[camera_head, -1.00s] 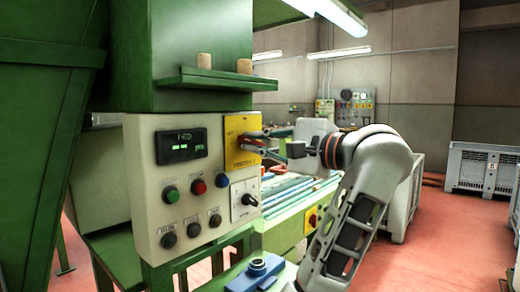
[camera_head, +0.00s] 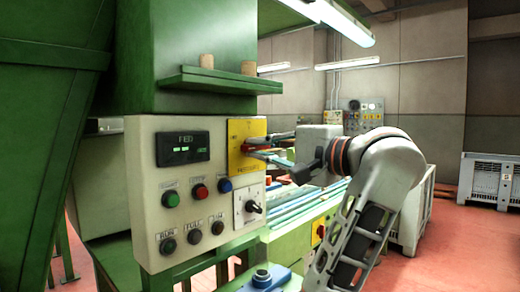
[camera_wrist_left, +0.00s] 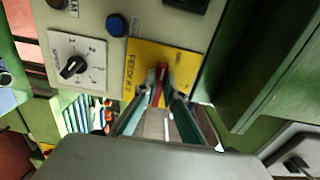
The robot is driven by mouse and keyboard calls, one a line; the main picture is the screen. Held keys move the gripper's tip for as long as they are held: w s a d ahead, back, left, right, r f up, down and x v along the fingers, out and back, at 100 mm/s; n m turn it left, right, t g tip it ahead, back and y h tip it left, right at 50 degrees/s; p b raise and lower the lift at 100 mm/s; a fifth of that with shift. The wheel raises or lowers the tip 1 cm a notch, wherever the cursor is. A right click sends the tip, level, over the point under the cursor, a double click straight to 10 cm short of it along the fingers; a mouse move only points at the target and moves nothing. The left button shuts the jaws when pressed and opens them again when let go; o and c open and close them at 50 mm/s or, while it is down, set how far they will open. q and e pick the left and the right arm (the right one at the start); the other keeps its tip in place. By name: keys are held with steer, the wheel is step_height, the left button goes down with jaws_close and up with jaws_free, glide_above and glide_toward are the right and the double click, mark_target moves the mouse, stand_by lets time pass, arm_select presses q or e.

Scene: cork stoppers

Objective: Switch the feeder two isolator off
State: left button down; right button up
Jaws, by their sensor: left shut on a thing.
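The feeder two isolator is a yellow plate (camera_head: 236,162) with a red handle (camera_head: 244,147), at the upper right of the grey control panel. In the left wrist view, the yellow plate (camera_wrist_left: 143,62) is marked FEEDER 2 and the red handle (camera_wrist_left: 161,73) stands between the fingertips. My left gripper (camera_head: 248,147) reaches in from the right of the head view and is shut on this handle. Its fingertips (camera_wrist_left: 160,76) also show in the wrist view. The fingers partly cover the handle, so its exact angle is hard to read. My right gripper is not in view.
The control panel (camera_head: 145,205) also carries a lit display (camera_head: 182,147), several buttons and a white selector plate (camera_head: 240,217) below the isolator. A green ledge (camera_head: 215,82) with two corks juts out above. A conveyor bench stands behind my arm.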

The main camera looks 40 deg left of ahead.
arm_select(q)
steer(key=c, duration=2.1)
jaws_free()
steer(key=shift+c, duration=0.2)
steer(key=shift+d, duration=0.1)
steer(key=d, duration=0.7)
steer(key=shift+s+d, duration=0.15)
steer(key=shift+s, duration=0.15)
